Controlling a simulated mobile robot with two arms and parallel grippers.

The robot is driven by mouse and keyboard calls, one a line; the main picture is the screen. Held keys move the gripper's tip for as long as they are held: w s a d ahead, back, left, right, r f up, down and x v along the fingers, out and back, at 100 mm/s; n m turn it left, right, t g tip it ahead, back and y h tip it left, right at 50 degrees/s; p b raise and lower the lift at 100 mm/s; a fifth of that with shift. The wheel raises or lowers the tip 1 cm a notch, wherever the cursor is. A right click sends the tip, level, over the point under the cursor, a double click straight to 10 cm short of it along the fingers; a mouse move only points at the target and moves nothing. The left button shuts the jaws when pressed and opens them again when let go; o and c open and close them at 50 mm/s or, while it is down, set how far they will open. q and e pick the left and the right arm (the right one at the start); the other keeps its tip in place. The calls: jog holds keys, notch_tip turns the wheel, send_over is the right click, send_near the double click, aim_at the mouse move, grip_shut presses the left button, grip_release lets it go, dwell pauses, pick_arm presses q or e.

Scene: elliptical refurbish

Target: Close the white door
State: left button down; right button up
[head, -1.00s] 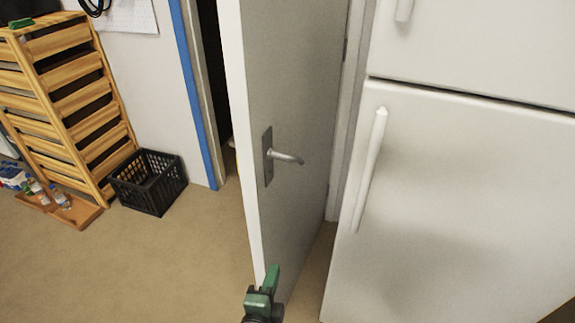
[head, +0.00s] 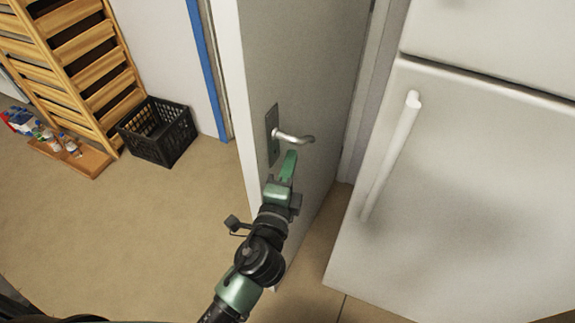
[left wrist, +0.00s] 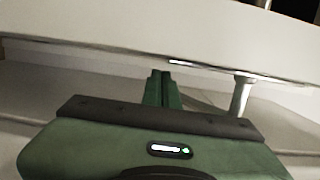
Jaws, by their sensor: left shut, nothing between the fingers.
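The white door (head: 310,75) stands ajar in the middle of the head view, its free edge towards me and the doorway's blue-trimmed edge to its left. Its silver lever handle (head: 293,137) sits on a metal plate. My left gripper (head: 289,157) is shut and empty, with its green fingertips just below the handle. Whether it touches the door is unclear. In the left wrist view the shut fingers (left wrist: 162,82) point at the pale door face (left wrist: 110,30), and the handle (left wrist: 242,92) is to their right. My right gripper is not in view.
A white fridge (head: 470,170) with a long vertical handle stands close on the right of the door. A black crate (head: 158,132) and a wooden slatted rack (head: 75,60) stand by the wall at left. The floor left of the door is clear.

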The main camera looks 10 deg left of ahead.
aim_at(295, 147)
pick_arm(q)
jog(key=w, duration=0.4)
jog(key=shift+w+d+f+p, duration=0.1)
jog(key=shift+w+d+p, duration=0.1)
jog(key=shift+w+p, duration=0.15)
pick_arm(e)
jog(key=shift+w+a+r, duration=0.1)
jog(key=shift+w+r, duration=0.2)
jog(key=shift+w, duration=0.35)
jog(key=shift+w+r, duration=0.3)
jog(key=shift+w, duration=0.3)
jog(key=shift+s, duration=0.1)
